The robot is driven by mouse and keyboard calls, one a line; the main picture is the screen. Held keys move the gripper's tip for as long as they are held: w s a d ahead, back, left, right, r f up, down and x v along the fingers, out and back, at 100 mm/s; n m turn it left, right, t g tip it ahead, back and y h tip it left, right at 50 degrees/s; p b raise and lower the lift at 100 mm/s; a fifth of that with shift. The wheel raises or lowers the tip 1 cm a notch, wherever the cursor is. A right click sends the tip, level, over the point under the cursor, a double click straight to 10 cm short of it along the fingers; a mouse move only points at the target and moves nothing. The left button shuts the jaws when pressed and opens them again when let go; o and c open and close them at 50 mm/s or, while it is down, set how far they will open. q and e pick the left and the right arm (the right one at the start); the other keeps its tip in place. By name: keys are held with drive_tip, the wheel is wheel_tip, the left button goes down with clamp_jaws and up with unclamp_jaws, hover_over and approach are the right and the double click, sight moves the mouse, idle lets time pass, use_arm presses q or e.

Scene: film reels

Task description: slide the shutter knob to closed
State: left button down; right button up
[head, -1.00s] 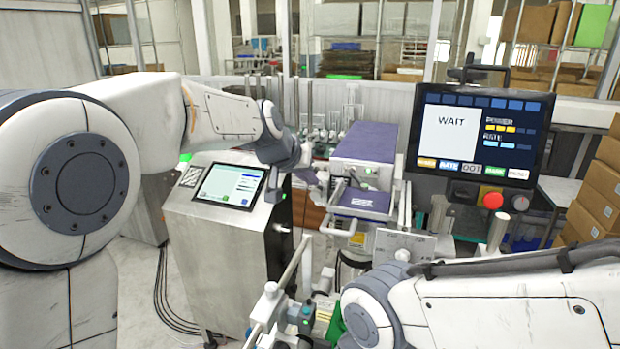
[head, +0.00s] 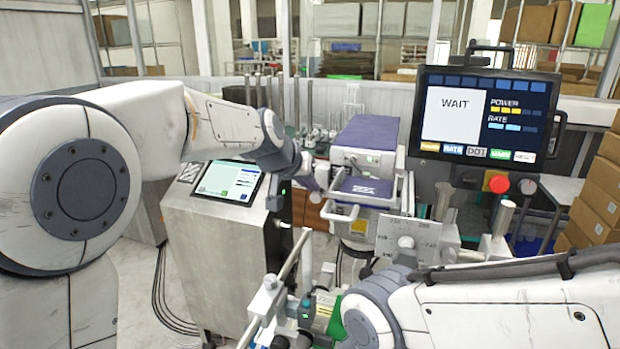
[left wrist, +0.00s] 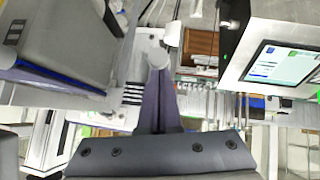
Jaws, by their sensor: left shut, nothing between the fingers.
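My left gripper (head: 322,177) is shut and empty, beside the left face of a grey machine with a purple top (head: 366,131). In the left wrist view its two dark fingers (left wrist: 159,75) meet, close to a white rounded piece (left wrist: 173,34). This piece may be the shutter knob, but I cannot tell for sure, nor whether the fingers touch it. A pale plate with dark slots (left wrist: 133,88) lies behind the fingers. I cannot make out the knob or its closed end in the head view. My right arm comes in at the lower right; its gripper does not show.
A steel cabinet with a touch screen (head: 228,182) stands left of the gripper. A monitor reading WAIT (head: 484,113) and a red button (head: 497,184) are at the right. A white handle (head: 339,213) juts from the machine's front. Cardboard boxes (head: 597,195) stack at the right edge.

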use_arm(q)
drive_tip(key=shift+s+f, duration=0.1)
drive_tip(key=shift+f, duration=0.2)
